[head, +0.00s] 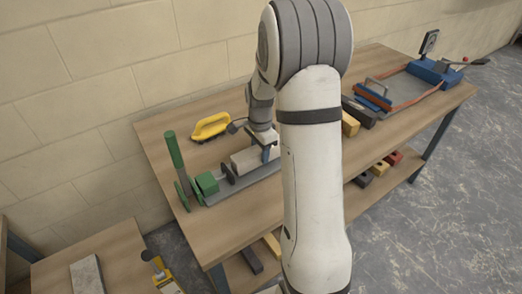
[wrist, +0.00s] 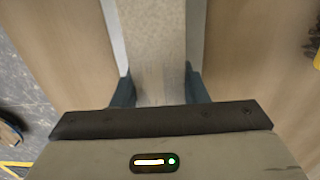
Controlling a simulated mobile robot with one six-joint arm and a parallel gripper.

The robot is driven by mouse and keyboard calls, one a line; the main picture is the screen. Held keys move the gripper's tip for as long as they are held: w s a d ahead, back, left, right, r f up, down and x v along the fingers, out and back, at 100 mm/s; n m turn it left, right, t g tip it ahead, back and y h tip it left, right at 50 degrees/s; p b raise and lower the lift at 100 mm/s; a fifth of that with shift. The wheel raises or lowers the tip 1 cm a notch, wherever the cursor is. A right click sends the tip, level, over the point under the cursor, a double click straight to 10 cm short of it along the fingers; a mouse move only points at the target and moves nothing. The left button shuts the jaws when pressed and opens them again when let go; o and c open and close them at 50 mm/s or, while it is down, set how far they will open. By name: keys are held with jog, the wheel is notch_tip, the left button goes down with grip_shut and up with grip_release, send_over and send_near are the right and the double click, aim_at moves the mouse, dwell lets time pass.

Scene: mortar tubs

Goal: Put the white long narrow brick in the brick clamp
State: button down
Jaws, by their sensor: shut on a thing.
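The white long narrow brick (head: 243,162) is held by my gripper (head: 268,154) over the grey bed of the brick clamp (head: 236,193). The clamp has a green upright handle and a green block at its left end. In the wrist view the pale brick (wrist: 158,45) runs lengthwise between the two dark fingers of my gripper (wrist: 160,88), which is shut on it. Grey strips of the bed show on both sides of the brick. I cannot tell whether the brick touches the bed. My arm hides the right end of the clamp.
A yellow-handled tool (head: 211,127) lies behind the clamp. To the right are a yellow brick (head: 350,124), a dark brick (head: 358,112) and a blue and red frame device (head: 433,72). A low table at lower left holds a grey slab (head: 87,274).

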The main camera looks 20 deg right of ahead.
jog(key=shift+f+b, duration=0.35)
jog(key=shift+f, duration=0.1)
jog(key=c, duration=0.8)
grip_release()
jog(key=shift+o, duration=0.2)
notch_tip(320, 180, up, 8)
jog(key=shift+s, duration=0.1)
jog(key=s+a+r+n+t, duration=0.1)
jog(key=s+a+r+n, duration=0.2)
jog(key=s+n, duration=0.2)
jog(key=s+a+r+n+p, duration=0.1)
jog(key=s+a+r+n, duration=0.2)
jog(key=s, duration=0.7)
jog(key=s+a+r+n+t+p, duration=0.1)
jog(key=s+a+r+n, duration=0.2)
jog(key=s+n, duration=0.4)
jog(key=shift+s+a+n+t, duration=0.3)
jog(key=shift+a+n, duration=0.1)
jog(key=shift+a, duration=0.3)
